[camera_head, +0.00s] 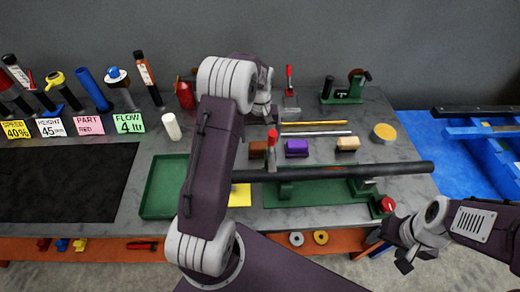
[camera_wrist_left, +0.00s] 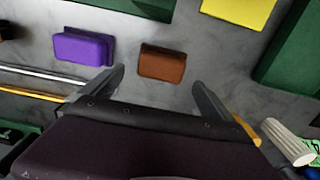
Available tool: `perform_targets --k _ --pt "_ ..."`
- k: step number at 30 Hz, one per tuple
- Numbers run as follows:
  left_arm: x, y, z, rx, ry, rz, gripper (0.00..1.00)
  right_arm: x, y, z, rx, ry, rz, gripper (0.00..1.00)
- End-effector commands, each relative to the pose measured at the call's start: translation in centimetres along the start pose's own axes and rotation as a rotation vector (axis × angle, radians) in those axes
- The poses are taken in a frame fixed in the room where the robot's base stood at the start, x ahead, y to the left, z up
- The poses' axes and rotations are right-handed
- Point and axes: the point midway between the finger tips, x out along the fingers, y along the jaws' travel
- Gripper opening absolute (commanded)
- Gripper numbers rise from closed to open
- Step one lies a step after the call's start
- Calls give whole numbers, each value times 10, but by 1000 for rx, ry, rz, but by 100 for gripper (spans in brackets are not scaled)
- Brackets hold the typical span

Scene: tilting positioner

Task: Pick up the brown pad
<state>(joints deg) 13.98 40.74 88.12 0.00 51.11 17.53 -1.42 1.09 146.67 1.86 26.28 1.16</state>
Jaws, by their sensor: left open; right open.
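My right gripper (camera_head: 404,262) is open and empty beyond the front edge of the bench at the right.
A long dark bar (camera_head: 390,170) lies across a green fixture (camera_head: 320,195) in front of the pads. A green tray (camera_head: 160,195) and yellow square (camera_head: 240,195) are near my left arm. A tan block (camera_head: 347,144) and rods (camera_head: 315,133) lie close by.

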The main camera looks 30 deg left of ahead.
Motion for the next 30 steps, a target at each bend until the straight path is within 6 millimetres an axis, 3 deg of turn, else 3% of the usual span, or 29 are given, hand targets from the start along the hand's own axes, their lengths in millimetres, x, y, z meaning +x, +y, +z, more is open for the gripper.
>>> perform_targets --k 9,17,24,30 --pt "48 -1 7 0 -3 -1 98 -6 0 0 0 0 0 60" --pt "51 -1 7 0 0 0 98 -5 0 0 0 0 0 60" --pt "51 -1 7 0 0 0 31 -5 0 0 0 0 0 60" --pt "51 -1 7 0 0 0 30 -5 0 0 0 0 0 60"
